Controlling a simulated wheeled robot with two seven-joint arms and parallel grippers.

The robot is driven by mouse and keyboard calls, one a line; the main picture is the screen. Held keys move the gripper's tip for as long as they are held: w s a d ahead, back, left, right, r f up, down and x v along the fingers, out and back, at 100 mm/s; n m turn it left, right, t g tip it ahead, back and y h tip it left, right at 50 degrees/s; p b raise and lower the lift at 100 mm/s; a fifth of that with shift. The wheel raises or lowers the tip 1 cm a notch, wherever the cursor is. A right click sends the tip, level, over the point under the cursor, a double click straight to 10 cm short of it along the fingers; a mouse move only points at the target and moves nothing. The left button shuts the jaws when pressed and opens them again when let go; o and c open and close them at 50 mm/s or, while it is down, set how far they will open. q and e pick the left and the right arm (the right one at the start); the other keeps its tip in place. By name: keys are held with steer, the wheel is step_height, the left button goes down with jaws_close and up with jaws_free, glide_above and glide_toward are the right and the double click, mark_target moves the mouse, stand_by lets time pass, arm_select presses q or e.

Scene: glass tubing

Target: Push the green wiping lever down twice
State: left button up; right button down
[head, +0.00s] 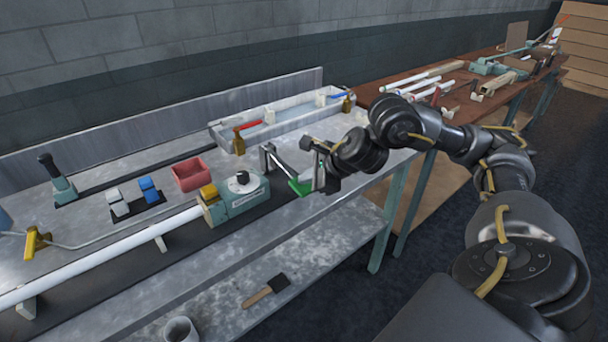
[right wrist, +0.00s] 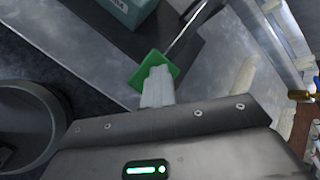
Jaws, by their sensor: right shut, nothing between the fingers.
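The green wiping lever (head: 300,186) ends in a flat green pad at the right part of the bench, beside the teal machine (head: 238,194). My left gripper does not show.
A long white tube (head: 100,256) runs into the teal machine from the left. A red bin (head: 190,174) and a shallow water trough (head: 280,127) with red and blue valve handles stand behind. A brush (head: 266,289) lies on the lower shelf.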

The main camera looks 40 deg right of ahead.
steer(key=shift+f+b, duration=0.3)
steer(key=shift+f, duration=0.05)
steer(key=shift+r, duration=0.1)
stand_by(0.7)
steer(key=shift+r+p, duration=2.3)
steer(key=shift+r, duration=0.35)
steer(key=shift+r, duration=0.1)
step_height(320, 180, up, 5)
steer(key=p, duration=0.4)
stand_by(1.1)
